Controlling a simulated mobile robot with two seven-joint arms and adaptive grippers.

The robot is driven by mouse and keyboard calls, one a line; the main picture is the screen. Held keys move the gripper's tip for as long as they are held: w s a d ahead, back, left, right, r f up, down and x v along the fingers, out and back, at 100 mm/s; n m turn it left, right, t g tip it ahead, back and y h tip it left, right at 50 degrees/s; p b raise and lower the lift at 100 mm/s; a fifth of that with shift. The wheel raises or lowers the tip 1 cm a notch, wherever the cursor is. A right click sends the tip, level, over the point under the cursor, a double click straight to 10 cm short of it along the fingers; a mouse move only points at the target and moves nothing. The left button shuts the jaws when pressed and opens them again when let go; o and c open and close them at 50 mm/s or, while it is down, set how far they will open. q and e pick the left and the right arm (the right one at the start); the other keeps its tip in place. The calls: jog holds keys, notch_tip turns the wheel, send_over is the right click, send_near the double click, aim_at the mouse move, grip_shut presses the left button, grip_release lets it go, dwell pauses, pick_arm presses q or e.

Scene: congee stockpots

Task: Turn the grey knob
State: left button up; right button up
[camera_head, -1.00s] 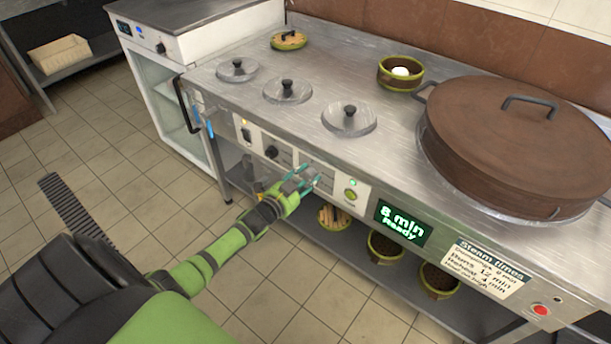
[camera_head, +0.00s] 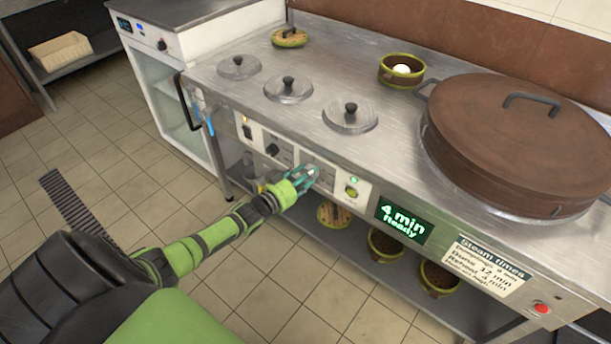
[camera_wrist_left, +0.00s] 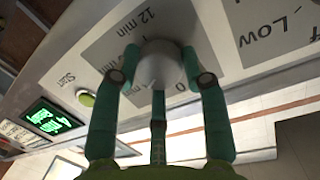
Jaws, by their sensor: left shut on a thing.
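The grey knob (camera_wrist_left: 158,64) sits on the front panel, beside a printed dial with "12 min" and "0" marks in the left wrist view. My left gripper (camera_head: 307,177) is shut on it, with its three teal fingers around the knob's sides. In the head view the knob is mostly hidden by the fingers. The display (camera_head: 403,220) to the right reads "4 min Ready" in green. My right gripper is in neither view.
A green start button (camera_head: 352,192) is right of the knob, and a black knob (camera_head: 272,150) is left of it. A large brown lidded pot (camera_head: 510,135) and several small lids stand on the counter. Bowls (camera_head: 384,246) sit on the shelf below.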

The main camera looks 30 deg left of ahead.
pick_arm(q)
jog(key=shift+w+a+r, duration=0.1)
jog(key=shift+a+r, duration=0.05)
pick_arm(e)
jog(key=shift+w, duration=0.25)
pick_arm(q)
jog(key=shift+n, duration=0.3)
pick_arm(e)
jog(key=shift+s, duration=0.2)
pick_arm(q)
jog(key=o, duration=1.1)
jog(key=shift+o, duration=0.2)
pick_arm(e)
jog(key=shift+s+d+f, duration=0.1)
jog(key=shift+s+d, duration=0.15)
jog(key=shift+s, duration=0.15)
pick_arm(q)
jog(key=s+a+r, duration=0.1)
jog(key=s, duration=1.1)
jog(key=shift+a, duration=0.25)
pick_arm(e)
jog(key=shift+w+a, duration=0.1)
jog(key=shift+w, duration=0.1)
